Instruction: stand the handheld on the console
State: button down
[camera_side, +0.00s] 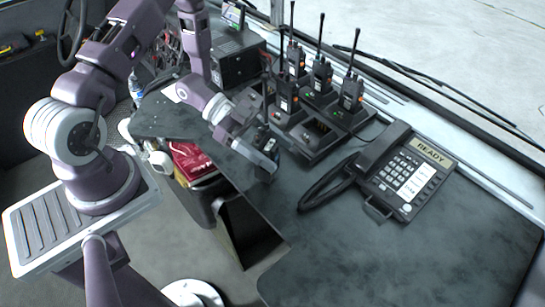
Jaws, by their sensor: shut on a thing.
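My gripper (268,158) is over the dark grey console top (330,245), left of the charger rack. It is shut on a dark handheld radio (263,135). The radio looks roughly upright, with a thin antenna rising above the fingers. The fingers hide much of its body, and I cannot tell whether its base touches the console.
A black charger rack (338,116) holds several radios with tall antennas just right of my gripper. A desk phone (408,172) with a corded handset stands further right. The console's front edge and an open recess (248,232) lie below. The front right top is clear.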

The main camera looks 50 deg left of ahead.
jog(key=shift+f, duration=1)
jog(key=shift+c, duration=1.3)
grip_release()
jog(key=shift+f, duration=0.15)
